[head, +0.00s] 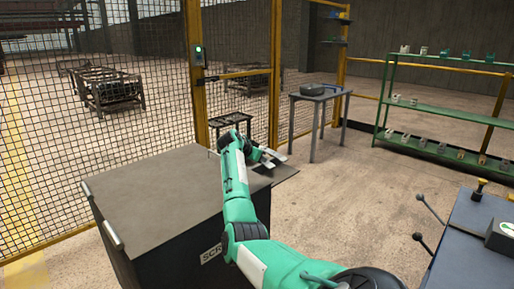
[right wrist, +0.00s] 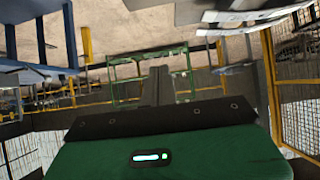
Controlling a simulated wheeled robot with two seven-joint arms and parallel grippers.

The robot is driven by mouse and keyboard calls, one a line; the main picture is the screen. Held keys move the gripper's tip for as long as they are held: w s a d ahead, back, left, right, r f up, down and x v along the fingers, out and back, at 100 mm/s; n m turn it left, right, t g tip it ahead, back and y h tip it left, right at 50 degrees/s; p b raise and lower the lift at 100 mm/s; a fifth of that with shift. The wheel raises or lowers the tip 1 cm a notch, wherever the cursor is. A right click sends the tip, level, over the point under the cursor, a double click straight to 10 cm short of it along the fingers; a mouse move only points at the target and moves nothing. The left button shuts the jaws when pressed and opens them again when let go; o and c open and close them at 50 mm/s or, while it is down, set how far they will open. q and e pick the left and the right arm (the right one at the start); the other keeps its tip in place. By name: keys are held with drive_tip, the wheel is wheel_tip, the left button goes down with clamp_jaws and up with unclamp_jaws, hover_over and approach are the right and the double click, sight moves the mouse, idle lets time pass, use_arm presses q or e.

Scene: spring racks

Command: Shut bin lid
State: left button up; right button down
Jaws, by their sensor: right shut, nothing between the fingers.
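The bin (head: 180,262) is a dark box in front of me, with a partly hidden "SCR" label on its front. Its grey-brown lid (head: 150,195) lies over the top and looks flat; I cannot tell whether it is fully seated. My right arm reaches across the lid's right side. My right gripper (head: 270,158) is shut and empty at the lid's far right corner; I cannot tell whether it touches the lid. My left gripper is out of view.
A yellow-framed mesh fence (head: 110,100) stands behind the bin. A small grey table (head: 318,97) and a green rack (head: 440,108) stand beyond, to the right. A blue-grey bench (head: 475,245) with levers is at near right. Floor between is clear.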

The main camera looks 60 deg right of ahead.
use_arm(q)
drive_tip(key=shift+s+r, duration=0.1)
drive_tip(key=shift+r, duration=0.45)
use_arm(e)
drive_tip(key=shift+d+f, duration=0.2)
drive_tip(key=shift+f, duration=1.15)
drive_tip(key=shift+r, duration=0.1)
drive_tip(key=shift+s+r, duration=0.1)
drive_tip(key=shift+d+r, duration=0.1)
drive_tip(key=shift+r, duration=0.2)
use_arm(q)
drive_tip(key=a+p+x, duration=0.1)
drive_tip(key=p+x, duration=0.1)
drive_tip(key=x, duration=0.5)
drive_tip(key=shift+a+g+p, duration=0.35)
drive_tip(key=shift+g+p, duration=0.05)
use_arm(e)
drive_tip(key=w+a+r, duration=0.1)
drive_tip(key=a+r, duration=0.6)
drive_tip(key=r, duration=0.3)
drive_tip(key=shift+w, duration=0.35)
